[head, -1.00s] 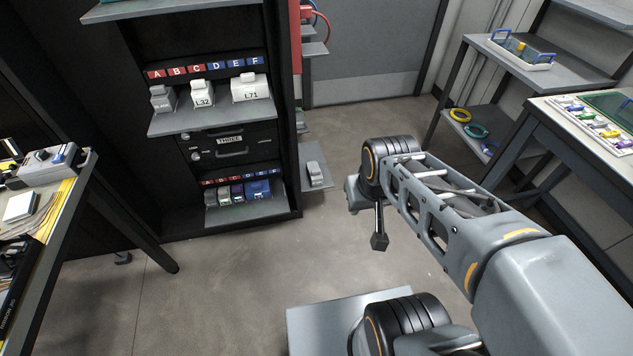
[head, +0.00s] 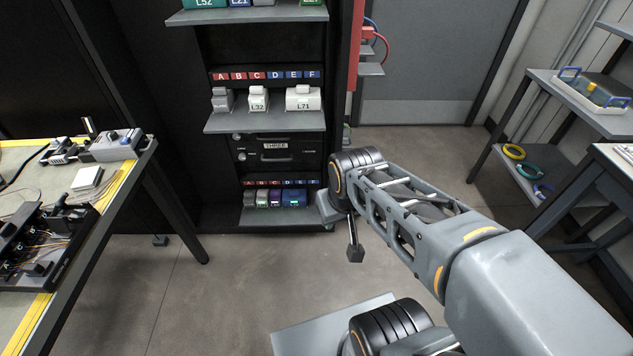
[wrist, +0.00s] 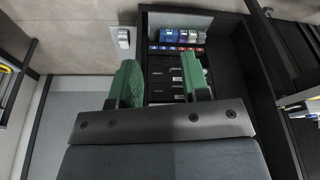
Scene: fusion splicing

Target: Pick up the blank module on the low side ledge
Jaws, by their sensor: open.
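The blank module (wrist: 123,38) is a small pale grey block on the low side ledge (wrist: 122,60), beside the black cabinet. Both show near the top of the wrist view, left of the cabinet's low shelf. In the head view my arm hides this ledge and module. My gripper (wrist: 160,82) has two green fingers spread apart with nothing between them. The module lies beyond the fingertips, apart from them and near the left finger's line.
The black cabinet (head: 222,160) holds labelled modules on shelves, and several small modules on its lowest shelf (head: 255,222). A workbench (head: 130,165) stands at left. A rack (head: 540,80) with coloured rings stands at right. Open floor (head: 230,290) lies between.

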